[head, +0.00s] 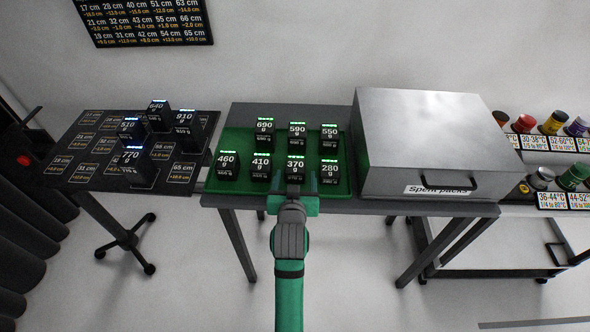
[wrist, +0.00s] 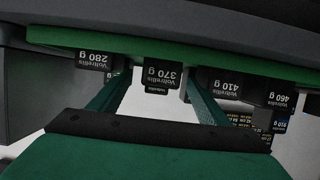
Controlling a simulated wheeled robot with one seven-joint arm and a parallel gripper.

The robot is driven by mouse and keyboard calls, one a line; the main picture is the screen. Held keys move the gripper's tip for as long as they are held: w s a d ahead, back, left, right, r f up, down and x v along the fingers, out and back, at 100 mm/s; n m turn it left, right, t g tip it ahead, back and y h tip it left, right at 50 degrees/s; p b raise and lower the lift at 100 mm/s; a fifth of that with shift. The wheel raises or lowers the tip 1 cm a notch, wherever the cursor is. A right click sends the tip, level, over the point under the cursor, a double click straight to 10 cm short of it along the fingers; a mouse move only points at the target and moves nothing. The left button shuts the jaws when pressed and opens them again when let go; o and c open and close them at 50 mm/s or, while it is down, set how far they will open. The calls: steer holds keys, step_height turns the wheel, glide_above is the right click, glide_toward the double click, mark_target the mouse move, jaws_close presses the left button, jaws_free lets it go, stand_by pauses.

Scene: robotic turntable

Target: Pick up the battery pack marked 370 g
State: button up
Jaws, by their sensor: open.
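The battery pack marked 370 g (head: 296,168) is a black block with white print and a green-lit top. It stands in the front row of the green tray (head: 343,186), between the 410 g pack (head: 261,167) and the 280 g pack (head: 329,172). My gripper (head: 294,190) is at the tray's front edge, right before the 370 g pack. In the wrist view, which is upside down, my gripper (wrist: 155,92) is open. The 370 g pack (wrist: 160,75) shows between its two fingers, with the 280 g and 410 g packs outside them. I cannot tell whether the fingers touch it.
The 460 g pack (head: 227,166) stands at the tray's left, with packs of 690, 590 and 550 g behind. A grey "Spent packs" box (head: 430,140) stands right of the tray. A black table (head: 85,150) at left holds several packs.

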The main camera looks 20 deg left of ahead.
mark_target(295, 168)
steer(key=shift+x, duration=2.75)
steer(key=shift+a, duration=0.1)
steer(key=c, duration=1.3)
steer(key=shift+r, duration=0.1)
steer(key=shift+c, duration=0.6)
steer(key=shift+r, duration=0.1)
